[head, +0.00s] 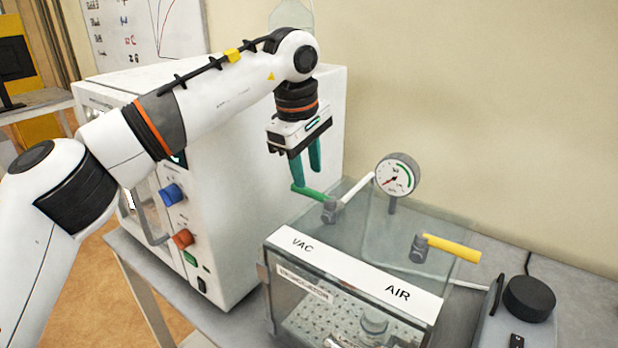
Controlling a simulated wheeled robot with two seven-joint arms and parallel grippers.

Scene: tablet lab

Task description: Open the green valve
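The green valve handle (308,192) sticks out to the left from a grey valve body (330,210) on the clear lid of the desiccator (353,265), behind the VAC label. My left gripper (307,176) comes down from above with its green fingers pointing down, just over the handle. A gap shows between the fingers, and nothing is visible between them. The left fingertip overlaps the outer end of the handle in the picture; I cannot tell whether they touch. My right gripper is not in view.
A yellow valve handle (452,247) sits on the lid's right side, above the AIR label. A pressure gauge (398,175) stands behind the lid. A large white cabinet (235,170) with blue and red knobs is at left. A device with a black knob (530,297) is at right.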

